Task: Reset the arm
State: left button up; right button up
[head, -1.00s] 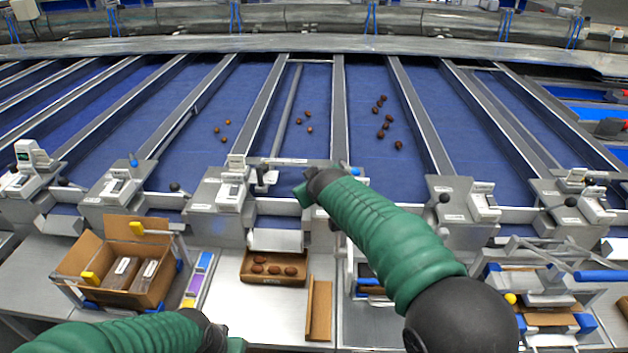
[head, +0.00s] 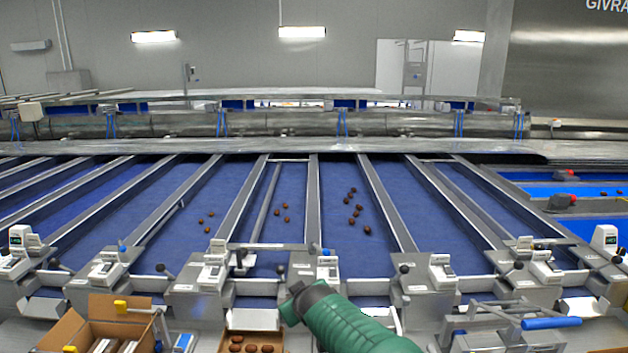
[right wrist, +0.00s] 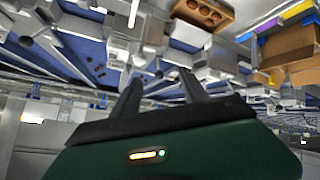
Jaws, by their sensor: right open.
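My right gripper (head: 288,303) is at the end of the green arm, low in the middle of the head view, in front of the machine's front edge. In the right wrist view its two dark fingers (right wrist: 158,88) stand apart with nothing between them. My left gripper is out of view. A small brown tray (head: 226,342) with several dates (head: 251,348) is at the bottom edge, left of my right arm. The tray also shows in the right wrist view (right wrist: 222,22), tilted by the camera angle.
Several dates lie in groups on the blue belts (head: 335,180) between metal dividers. Metal stations with levers (head: 430,275) line the front edge. An open cardboard box (head: 80,325) stands at lower left. A blue-handled frame (head: 550,323) is at lower right.

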jog(key=s+d+f+m+g+h, duration=0.1)
jog(key=s+d+f+m+g, duration=0.1)
jog(key=s+d+f, duration=0.35)
jog(key=s+d+f+m+g, duration=0.1)
jog(key=s+d+f+m, duration=0.15)
jog(key=s+d, duration=0.6)
jog(key=s+d+f+m+g+h, duration=0.1)
jog(key=s+d+f+g, duration=0.1)
jog(key=s+d+f, duration=0.5)
jog(key=s+d+f+m+g, duration=0.2)
jog(key=s, duration=1.2)
